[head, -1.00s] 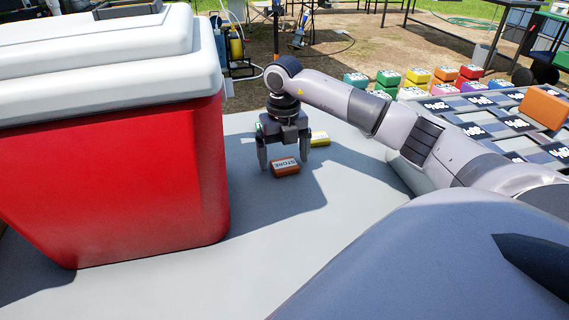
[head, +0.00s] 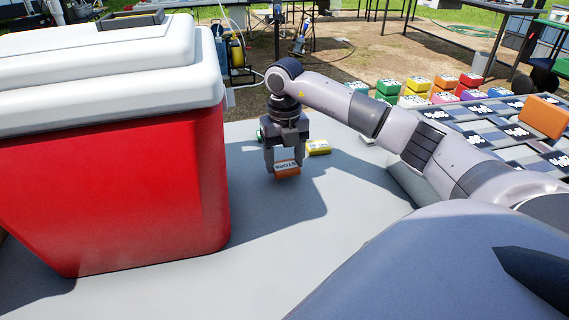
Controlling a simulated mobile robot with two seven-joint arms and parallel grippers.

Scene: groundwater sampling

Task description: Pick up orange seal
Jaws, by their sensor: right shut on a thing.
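The orange seal (head: 288,172) is a small orange block with a white label reading "STORE". My right gripper (head: 285,166) points down from above and is shut on it, one finger on each side. The seal is at or just above the grey table top; I cannot tell whether it touches. My left gripper is not in view.
A large red cooler (head: 110,190) with a white lid stands at the left. A yellow block (head: 318,147) lies just behind the gripper, and a green block (head: 261,136) is partly hidden. A dark-slotted rack (head: 490,130) and several coloured blocks are at the right. The front table is clear.

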